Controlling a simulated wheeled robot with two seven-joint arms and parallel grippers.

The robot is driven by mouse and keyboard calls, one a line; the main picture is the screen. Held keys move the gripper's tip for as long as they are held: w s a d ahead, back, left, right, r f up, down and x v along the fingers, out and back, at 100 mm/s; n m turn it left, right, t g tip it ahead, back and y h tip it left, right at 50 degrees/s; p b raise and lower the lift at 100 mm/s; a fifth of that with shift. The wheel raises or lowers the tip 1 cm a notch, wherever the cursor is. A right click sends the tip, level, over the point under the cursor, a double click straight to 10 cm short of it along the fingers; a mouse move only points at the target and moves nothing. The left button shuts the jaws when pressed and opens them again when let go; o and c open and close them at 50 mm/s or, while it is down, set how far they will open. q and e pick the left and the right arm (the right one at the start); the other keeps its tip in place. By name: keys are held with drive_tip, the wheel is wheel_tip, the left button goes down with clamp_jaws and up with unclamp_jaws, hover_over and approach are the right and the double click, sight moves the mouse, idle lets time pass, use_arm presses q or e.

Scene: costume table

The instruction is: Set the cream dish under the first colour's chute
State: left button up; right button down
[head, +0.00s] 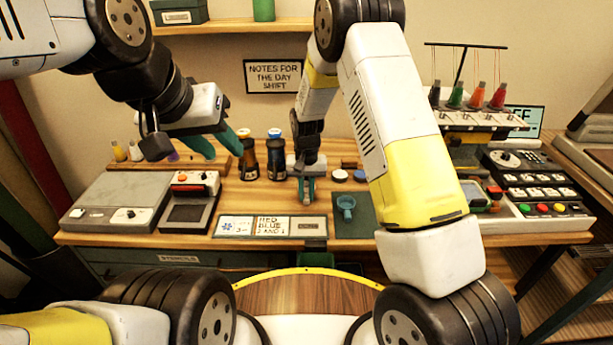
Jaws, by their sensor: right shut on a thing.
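I cannot make out the cream dish for certain. My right gripper (306,192) points down over the middle of the table, its teal fingers close together. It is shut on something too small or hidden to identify. My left gripper (222,153) is open and empty, its teal fingers apart, left of the dark bottles. A rack (480,117) at the back right carries a row of bottles in black, green, orange and red; I cannot tell its chutes clearly.
Two dark bottles (276,158) stand behind my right gripper. A teal scoop or cup (346,206) lies on a dark green mat (350,227). A grey scale-like box (118,203) sits at left, and a button console (540,190) at right. My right arm hides part of the table.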

drive_tip(key=shift+f, duration=0.25)
drive_tip(key=c, duration=1.3)
unclamp_jaws()
drive_tip(key=shift+r, duration=2.25)
drive_tip(key=s+r, duration=0.3)
drive_tip(key=s, duration=0.3)
